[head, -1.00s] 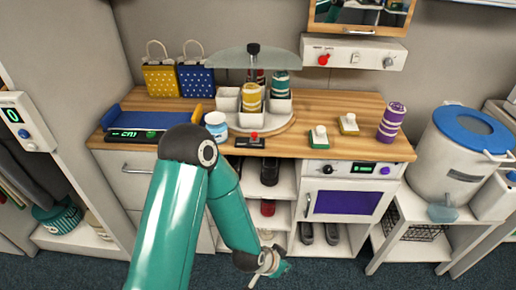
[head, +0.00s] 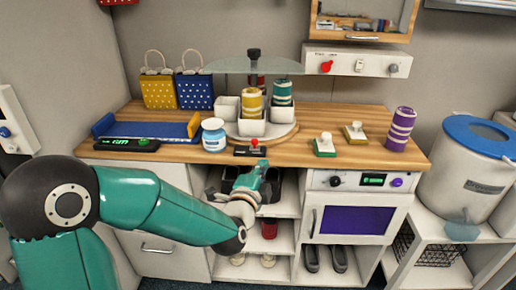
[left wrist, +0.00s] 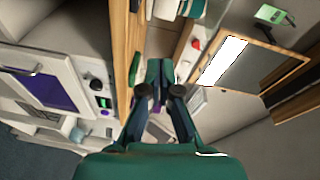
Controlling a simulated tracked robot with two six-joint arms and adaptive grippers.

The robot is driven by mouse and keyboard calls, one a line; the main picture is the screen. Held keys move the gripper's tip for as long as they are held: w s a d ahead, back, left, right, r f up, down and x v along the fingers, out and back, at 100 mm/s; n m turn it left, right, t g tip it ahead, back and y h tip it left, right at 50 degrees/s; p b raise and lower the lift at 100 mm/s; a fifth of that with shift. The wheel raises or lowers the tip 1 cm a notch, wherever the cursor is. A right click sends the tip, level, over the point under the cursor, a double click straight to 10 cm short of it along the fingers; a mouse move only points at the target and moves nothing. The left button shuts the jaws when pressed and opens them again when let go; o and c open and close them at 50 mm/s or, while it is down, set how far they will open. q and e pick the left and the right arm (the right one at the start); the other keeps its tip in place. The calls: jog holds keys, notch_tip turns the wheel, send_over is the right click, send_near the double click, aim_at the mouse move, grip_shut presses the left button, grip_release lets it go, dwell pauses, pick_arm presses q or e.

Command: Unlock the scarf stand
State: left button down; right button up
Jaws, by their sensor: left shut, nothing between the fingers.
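The scarf stand is a round turntable (head: 282,133) on the wooden counter, with white bins (head: 227,108) holding rolled scarves, among them a yellow-striped one (head: 252,103) and a teal-striped one (head: 282,92). A glass disc with a black knob (head: 253,54) is above it. A small black base with a red-tipped lever (head: 255,143) sits at its front edge. My left gripper (head: 262,174) is in front of the counter, below and apart from the lever. Its fingers are closed together in the left wrist view (left wrist: 160,92), with nothing between them. My right gripper is not seen.
A white jar (head: 213,135) and a blue tray (head: 150,130) stand left of the lever. Shelves with shoes are below the counter.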

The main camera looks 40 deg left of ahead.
aim_at(260, 147)
pick_arm(q)
jog(key=shift+w, duration=0.15)
jog(key=w+a, duration=0.2)
jog(key=w, duration=0.1)
jog(key=w+a+f, duration=0.1)
jog(key=w+a, duration=0.1)
jog(key=w, duration=0.1)
jog(key=w+a+p, duration=0.1)
jog(key=w+a, duration=0.2)
jog(key=shift+f, duration=0.2)
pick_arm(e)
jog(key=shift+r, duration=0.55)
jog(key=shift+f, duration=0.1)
